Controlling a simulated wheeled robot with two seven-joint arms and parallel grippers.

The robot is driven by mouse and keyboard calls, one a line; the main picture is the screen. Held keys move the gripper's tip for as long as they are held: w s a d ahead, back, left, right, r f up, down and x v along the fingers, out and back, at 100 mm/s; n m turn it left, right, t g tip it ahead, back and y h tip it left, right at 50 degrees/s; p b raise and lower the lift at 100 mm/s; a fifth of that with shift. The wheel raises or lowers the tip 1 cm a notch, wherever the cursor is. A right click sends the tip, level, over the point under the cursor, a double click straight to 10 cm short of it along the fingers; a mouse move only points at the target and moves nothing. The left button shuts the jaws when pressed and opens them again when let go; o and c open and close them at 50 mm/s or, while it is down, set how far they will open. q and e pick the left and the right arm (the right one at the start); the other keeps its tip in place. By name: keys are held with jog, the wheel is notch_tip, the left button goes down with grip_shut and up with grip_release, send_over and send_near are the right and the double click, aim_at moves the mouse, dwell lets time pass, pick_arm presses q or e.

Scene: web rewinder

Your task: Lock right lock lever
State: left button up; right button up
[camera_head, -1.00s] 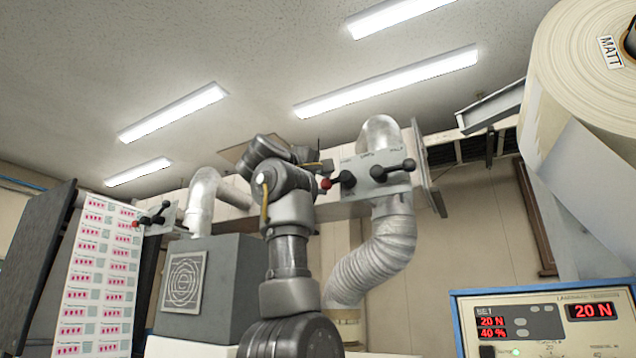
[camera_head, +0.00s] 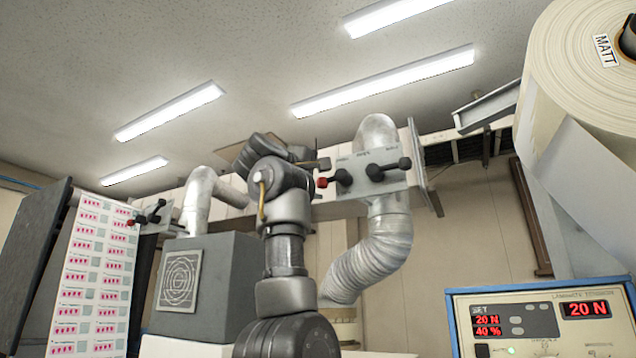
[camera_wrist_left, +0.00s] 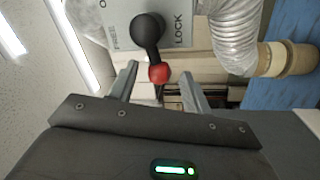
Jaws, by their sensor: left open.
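The right lock lever (camera_head: 374,172) sits on a grey panel (camera_head: 358,165) in front of a silver duct. Its red knob (camera_head: 322,183) points left and a black knob (camera_head: 404,163) shows at the right. In the left wrist view the lever has a black hub (camera_wrist_left: 148,28) and a red knob (camera_wrist_left: 159,73), near the printed words FREE and LOCK. My left gripper (camera_head: 320,163) is at the red knob. In the left wrist view its open fingers (camera_wrist_left: 160,82) stand either side of the knob; contact cannot be told. My right gripper is not in view.
A grey box (camera_head: 215,285) with a pipe stands behind my arm. A large white roll (camera_head: 575,80) and a control box (camera_head: 545,315) are on the right.

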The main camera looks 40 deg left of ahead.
pick_arm(q)
jog(key=b+v, duration=0.5)
jog(key=v, duration=0.5)
jog(key=shift+b, duration=0.4)
jog(key=shift+s+f, duration=0.1)
